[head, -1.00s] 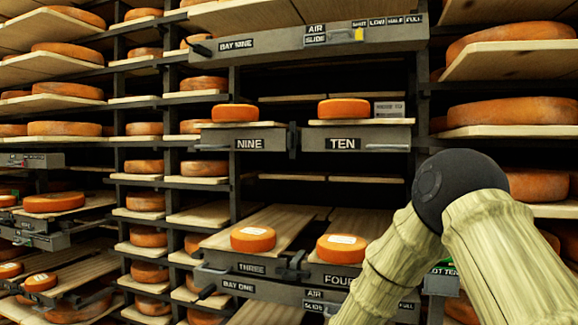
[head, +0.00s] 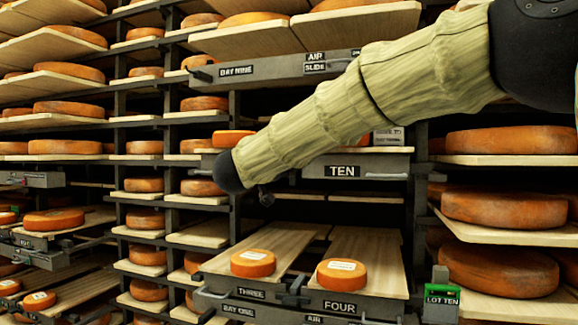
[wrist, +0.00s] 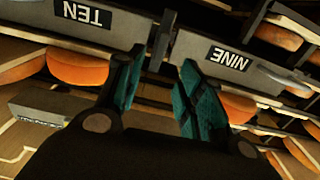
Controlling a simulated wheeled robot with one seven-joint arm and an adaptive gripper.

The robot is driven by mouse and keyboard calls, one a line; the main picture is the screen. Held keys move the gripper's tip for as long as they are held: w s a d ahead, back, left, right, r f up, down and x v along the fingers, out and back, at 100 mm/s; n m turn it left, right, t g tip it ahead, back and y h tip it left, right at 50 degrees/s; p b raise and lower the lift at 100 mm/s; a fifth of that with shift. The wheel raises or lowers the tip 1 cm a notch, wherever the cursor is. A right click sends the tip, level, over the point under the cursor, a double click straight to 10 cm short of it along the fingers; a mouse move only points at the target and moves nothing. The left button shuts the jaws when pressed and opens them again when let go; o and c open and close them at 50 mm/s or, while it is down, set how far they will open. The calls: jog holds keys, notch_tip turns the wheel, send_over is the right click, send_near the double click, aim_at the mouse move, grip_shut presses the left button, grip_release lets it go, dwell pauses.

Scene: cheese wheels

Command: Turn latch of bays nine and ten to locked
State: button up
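The front marked TEN (head: 385,163) shows in the head view, and my arm covers most of the front marked NINE beside it. Both show upside down in the wrist view, TEN (wrist: 92,17) on the left and NINE (wrist: 229,58) on the right. A dark upright latch piece (wrist: 162,40) stands in the gap between them; its lock position cannot be told. My arm hides it in the head view. My gripper (wrist: 163,60) is open, its teal-padded fingers apart, facing this gap with nothing visibly held between them.
Orange cheeses sit on boards all around. Below are fronts THREE (head: 251,293) and FOUR (head: 340,307), each with a cheese on its board. Above is the BAY NINE air slide bar (head: 275,68). A green LOT TEN box (head: 441,299) is at lower right.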

jog(key=p+x, duration=0.3)
jog(key=x, duration=0.7)
jog(key=shift+w+f, duration=0.1)
jog(key=shift+f, duration=0.05)
grip_shut()
